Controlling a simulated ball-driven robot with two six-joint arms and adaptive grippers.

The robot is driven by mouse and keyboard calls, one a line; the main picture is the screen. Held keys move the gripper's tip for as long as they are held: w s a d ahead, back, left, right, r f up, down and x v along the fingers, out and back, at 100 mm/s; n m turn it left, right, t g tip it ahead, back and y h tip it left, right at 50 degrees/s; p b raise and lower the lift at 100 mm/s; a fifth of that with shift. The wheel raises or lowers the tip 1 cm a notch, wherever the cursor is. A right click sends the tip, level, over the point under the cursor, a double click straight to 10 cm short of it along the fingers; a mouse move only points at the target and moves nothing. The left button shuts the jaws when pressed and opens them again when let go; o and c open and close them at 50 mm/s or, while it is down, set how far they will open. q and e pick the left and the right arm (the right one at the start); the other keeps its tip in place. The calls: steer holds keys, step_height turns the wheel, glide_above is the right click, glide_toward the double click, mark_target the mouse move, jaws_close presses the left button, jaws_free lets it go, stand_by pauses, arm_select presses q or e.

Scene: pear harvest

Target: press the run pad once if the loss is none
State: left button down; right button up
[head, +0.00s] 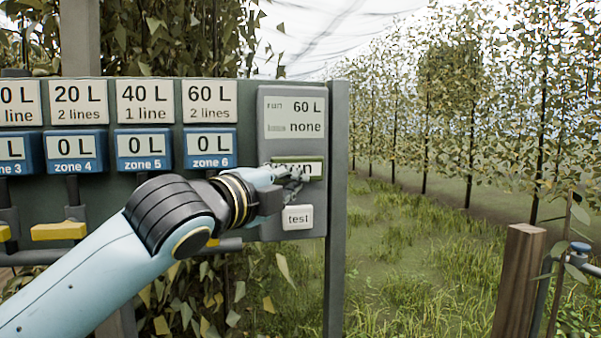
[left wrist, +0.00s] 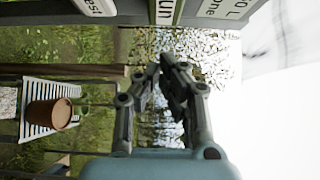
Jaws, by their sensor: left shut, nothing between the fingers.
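The panel's display (head: 293,117) reads "run 60 L" and "loss none". Below it the green-edged run pad (head: 315,169) is partly covered by my left gripper (head: 297,177). The white test pad (head: 298,217) sits lower. In the left wrist view the run pad (left wrist: 167,12) is at the top edge, sideways, with the test pad (left wrist: 97,5) to its left. My left gripper's fingertips (left wrist: 160,63) are together and empty, just below the run pad in that picture. Whether they touch it I cannot tell. My right gripper is not in view.
The blue zone 6 meter (head: 210,148) and the others in its row read 0 L, under white labels. A yellow handle (head: 59,231) is at the lower left. A wooden post (head: 519,281) stands right. The wrist view shows a terracotta pot (left wrist: 50,114) on a slatted surface.

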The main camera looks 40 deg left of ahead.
arm_select(q)
steer(key=p, duration=0.1)
glide_toward(313, 172)
steer(key=w+d, duration=0.3)
steer(key=a, duration=0.1)
steer(key=w+a, duration=0.1)
steer(key=a, duration=0.1)
steer(key=shift+w+r+p, duration=0.1)
steer(key=shift+w+p, duration=0.25)
steer(key=shift+w+a, duration=0.2)
